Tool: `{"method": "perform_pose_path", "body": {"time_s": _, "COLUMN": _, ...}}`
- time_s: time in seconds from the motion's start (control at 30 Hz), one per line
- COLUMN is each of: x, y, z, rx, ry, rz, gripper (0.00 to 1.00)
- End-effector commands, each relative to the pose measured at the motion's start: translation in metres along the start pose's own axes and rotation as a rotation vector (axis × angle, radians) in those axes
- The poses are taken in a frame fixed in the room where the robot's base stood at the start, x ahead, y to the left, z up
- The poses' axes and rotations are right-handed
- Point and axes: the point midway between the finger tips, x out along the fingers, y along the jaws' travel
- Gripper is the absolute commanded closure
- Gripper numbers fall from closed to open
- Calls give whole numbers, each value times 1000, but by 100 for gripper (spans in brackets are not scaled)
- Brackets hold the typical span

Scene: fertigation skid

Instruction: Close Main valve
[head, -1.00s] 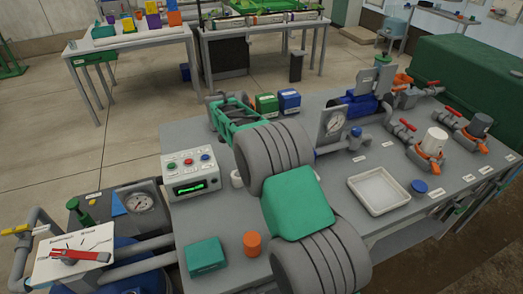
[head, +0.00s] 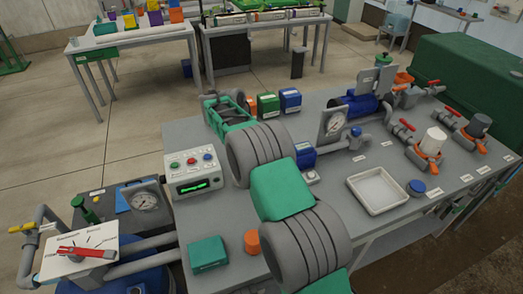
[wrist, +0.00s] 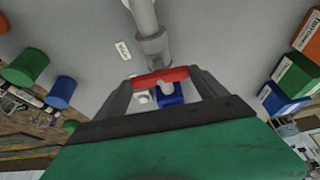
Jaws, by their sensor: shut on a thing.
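In the wrist view my gripper (wrist: 163,80) has its two dark fingers on either side of a red handle (wrist: 158,76) and is shut on it. The handle lies across the end of a grey pipe (wrist: 151,32). A blue part (wrist: 171,97) and a small pale part (wrist: 143,97) show just behind the handle, between the fingers. A white label (wrist: 123,50) lies beside the pipe; I cannot read it, so I cannot tell the valve's name. A blue block (head: 304,156) shows beside my arm.
A control box (head: 195,171), a teal box (head: 207,253) and an orange cylinder (head: 252,242) stand left of my arm. A gauge panel (head: 334,126), a white tray (head: 377,191) and red-handled valves (head: 429,149) are on the right. Green (head: 268,104) and blue (head: 290,100) boxes stand behind.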

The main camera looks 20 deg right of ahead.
Motion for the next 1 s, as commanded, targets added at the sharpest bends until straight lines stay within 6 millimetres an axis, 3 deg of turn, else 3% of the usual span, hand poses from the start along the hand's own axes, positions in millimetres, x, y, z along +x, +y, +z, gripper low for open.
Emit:
{"method": "perform_pose_path", "body": {"time_s": 0.07, "x": -1, "y": 0, "z": -1, "rx": 6, "ry": 1, "rz": -2, "gripper": 59}}
{"method": "perform_pose_path", "body": {"time_s": 0.1, "x": -1, "y": 0, "z": -1, "rx": 6, "ry": 1, "rz": -2, "gripper": 17}}
{"method": "perform_pose_path", "body": {"time_s": 0.3, "x": 0, "y": 0, "z": -1, "rx": 3, "ry": 1, "rz": -1, "gripper": 0}}
{"method": "perform_pose_path", "body": {"time_s": 0.63, "x": -9, "y": -1, "z": 0, "rx": 1, "ry": 1, "rz": -3, "gripper": 0}}
{"method": "perform_pose_path", "body": {"time_s": 0.9, "x": -65, "y": -1, "z": -1, "rx": 1, "ry": 0, "rz": -3, "gripper": 0}}
{"method": "perform_pose_path", "body": {"time_s": 1.0, "x": -76, "y": -1, "z": -1, "rx": 2, "ry": 1, "rz": -2, "gripper": 0}}
